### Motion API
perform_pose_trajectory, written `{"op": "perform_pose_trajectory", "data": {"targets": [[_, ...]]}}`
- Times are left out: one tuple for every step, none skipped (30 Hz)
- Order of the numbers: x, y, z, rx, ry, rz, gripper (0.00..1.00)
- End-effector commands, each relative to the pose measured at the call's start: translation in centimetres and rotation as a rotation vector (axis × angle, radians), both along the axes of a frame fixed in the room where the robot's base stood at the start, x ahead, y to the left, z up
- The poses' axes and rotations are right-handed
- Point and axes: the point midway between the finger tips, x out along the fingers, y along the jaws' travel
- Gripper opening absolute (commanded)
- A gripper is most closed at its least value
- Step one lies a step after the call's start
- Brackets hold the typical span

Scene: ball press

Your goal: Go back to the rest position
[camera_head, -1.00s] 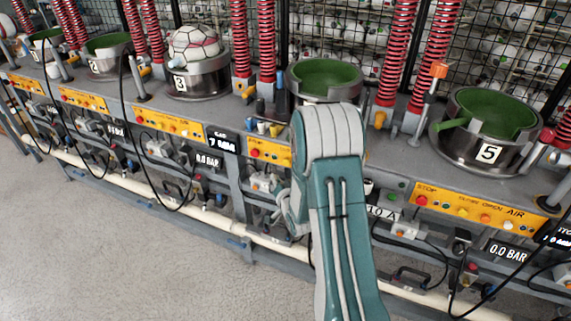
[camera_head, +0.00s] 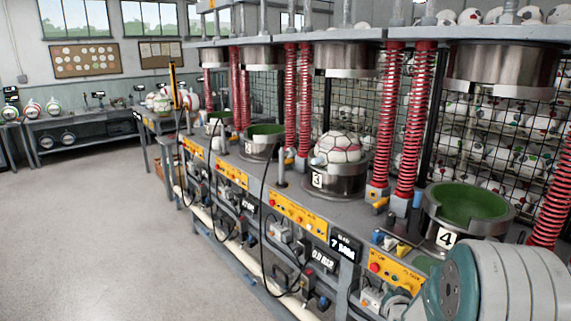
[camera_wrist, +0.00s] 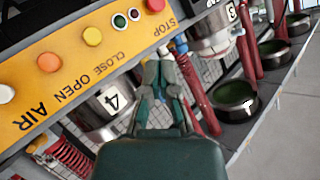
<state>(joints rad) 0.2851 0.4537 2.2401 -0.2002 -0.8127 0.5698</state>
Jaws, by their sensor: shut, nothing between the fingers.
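My gripper (camera_wrist: 162,75) is shut and empty in the wrist view. It is in front of the press bench, with the station 4 cup (camera_wrist: 98,112) beyond it to the left and the yellow control panel (camera_wrist: 75,55) at the upper left. It does not visibly touch the panel. In the head view my arm shows at the lower right, in front of station 4 (camera_head: 468,206), and hides the gripper. A white and red ball (camera_head: 338,148) sits in the station 3 cup (camera_head: 336,182).
The press bench (camera_head: 290,190) runs along the right with red springs (camera_head: 412,120) and upper press heads (camera_head: 505,65). Black cables hang along its front. A ball rack behind wire mesh stands behind. The grey floor (camera_head: 90,220) at left is clear.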

Motion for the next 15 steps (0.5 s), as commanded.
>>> {"op": "perform_pose_trajectory", "data": {"targets": [[-0.4,0.7,1.7,-0.025,0.025,0.009,0.00],[-0.8,1.0,2.4,-0.037,0.046,0.013,0.00],[-1.3,1.5,3.3,-0.056,0.076,0.019,0.00],[-1.7,1.8,4.0,-0.068,0.098,0.023,0.00],[-2.2,2.2,4.6,-0.081,0.119,0.029,0.00],[-2.9,2.7,5.5,-0.096,0.149,0.036,0.00],[-3.4,3.0,6.1,-0.108,0.171,0.042,0.00],[-4.0,3.4,6.7,-0.119,0.192,0.048,0.00],[-4.8,3.9,7.5,-0.133,0.220,0.057,0.00],[-5.5,4.2,8.1,-0.143,0.242,0.064,0.00],[-6.2,4.6,8.6,-0.154,0.264,0.071,0.00],[-7.2,5.1,9.3,-0.167,0.293,0.083,0.00],[-7.9,5.5,9.8,-0.175,0.313,0.092,0.00],[-8.8,5.9,10.3,-0.185,0.334,0.102,0.00],[-9.9,6.4,10.9,-0.195,0.362,0.113,0.00]]}}
